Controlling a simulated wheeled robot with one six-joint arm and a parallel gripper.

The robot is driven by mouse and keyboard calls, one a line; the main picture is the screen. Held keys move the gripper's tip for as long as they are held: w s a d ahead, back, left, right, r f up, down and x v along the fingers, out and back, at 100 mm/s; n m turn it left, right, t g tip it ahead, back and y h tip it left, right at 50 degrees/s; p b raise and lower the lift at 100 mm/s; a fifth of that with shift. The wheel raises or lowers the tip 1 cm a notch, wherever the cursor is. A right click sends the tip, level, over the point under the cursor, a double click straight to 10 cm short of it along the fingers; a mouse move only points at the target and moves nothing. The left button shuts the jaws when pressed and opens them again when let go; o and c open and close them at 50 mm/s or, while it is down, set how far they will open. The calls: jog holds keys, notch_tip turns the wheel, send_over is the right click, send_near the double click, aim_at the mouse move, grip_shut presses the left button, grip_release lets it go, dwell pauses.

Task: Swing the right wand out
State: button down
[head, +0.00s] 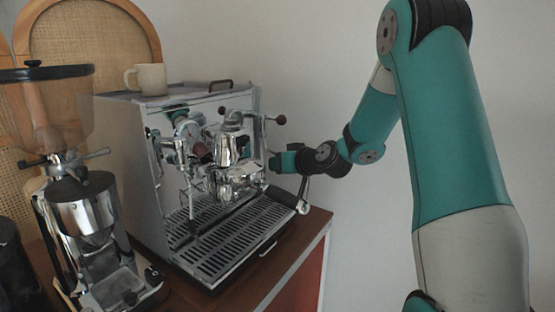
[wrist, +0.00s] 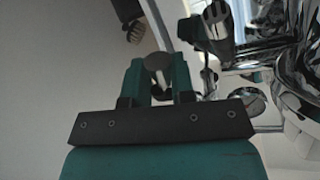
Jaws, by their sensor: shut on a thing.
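The espresso machine (head: 130,150) stands on the wooden cart, its chrome front facing right. My gripper (head: 273,163) is at the machine's right front side, beside the chrome group. In the wrist view my gripper (wrist: 158,75) has its two teal fingers shut on a dark, rounded piece, which I take to be part of the right wand (wrist: 157,62). Most of the wand is hidden by my fingers and wrist in both views, so its exact angle cannot be told.
A dark round knob (head: 280,119) is above my gripper. A cup (head: 151,79) stands on the machine. A grinder (head: 85,215) stands at left. Free room lies right of the cart.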

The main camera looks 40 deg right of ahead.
jog(key=c, duration=1.2)
grip_release()
jog(key=shift+c, duration=0.2)
jog(key=shift+s, duration=0.1)
jog(key=b+v, duration=0.4)
jog(key=v, duration=1.3)
jog(key=shift+s, duration=0.2)
jog(key=shift+d, duration=0.15)
